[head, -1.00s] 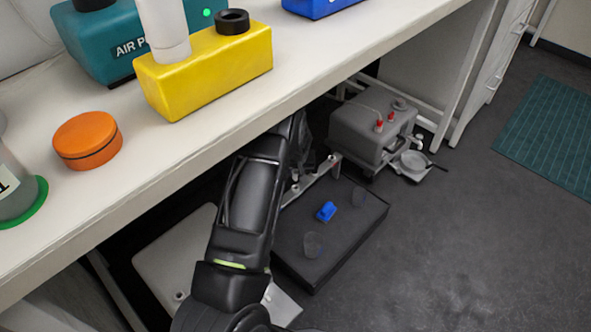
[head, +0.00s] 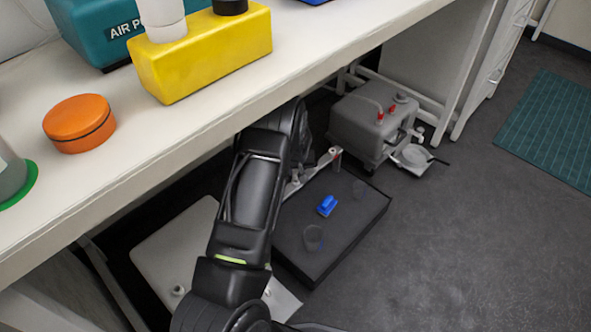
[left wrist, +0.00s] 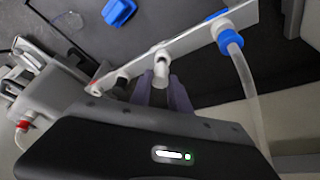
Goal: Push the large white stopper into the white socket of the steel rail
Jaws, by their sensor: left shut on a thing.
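The steel rail (head: 310,174) lies low under the bench; in the left wrist view it runs diagonally (left wrist: 197,38). My left gripper (left wrist: 162,88) is shut on a white, rounded piece that looks like the large white stopper (left wrist: 161,68), right at the rail. A white fitting (left wrist: 159,47) on the rail, which looks like the socket, lies directly behind the stopper. I cannot tell how deep the stopper sits or whether it only touches. In the head view my left arm hides the fingertips and the stopper. My right gripper is not in view.
A blue fitting with a clear tube (left wrist: 229,42) sits on the rail close to my gripper. A dark platform (head: 345,235) carries a blue piece (head: 327,205) and clear cups. A grey tank (head: 368,125) stands behind. The bench (head: 170,150) overhangs my arm.

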